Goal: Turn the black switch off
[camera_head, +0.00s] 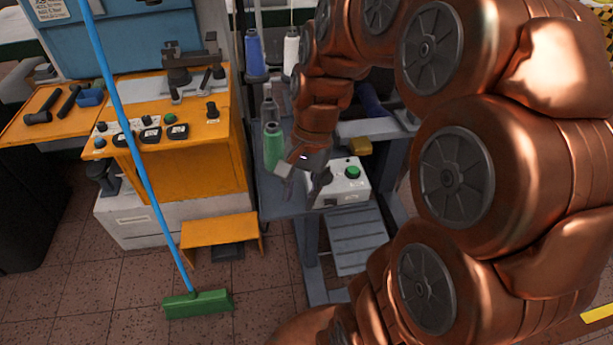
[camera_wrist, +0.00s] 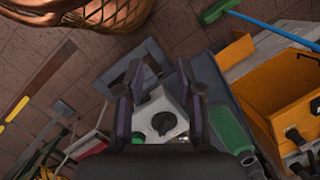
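A white control box (camera_head: 342,190) sits on a grey-blue sewing table, with a round green button (camera_head: 352,172) on its top. In the wrist view, a dark round knob (camera_wrist: 163,122) shows on the white box top (camera_wrist: 155,104), between my fingers; it looks like the black switch, but its setting is hard to read. In the head view my gripper hides the left part of the box, so I cannot clearly make out the switch there. My gripper (camera_head: 303,188) points down over the box's left side. Its fingers are spread apart with nothing held, as the wrist view also shows (camera_wrist: 158,76).
A green thread spool (camera_head: 273,147) stands just left of my gripper, with blue (camera_head: 255,52) and white (camera_head: 291,50) spools behind. A yellow block (camera_head: 359,146) lies behind the box. An orange workbench (camera_head: 190,165) and a blue-handled green broom (camera_head: 197,303) are at left.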

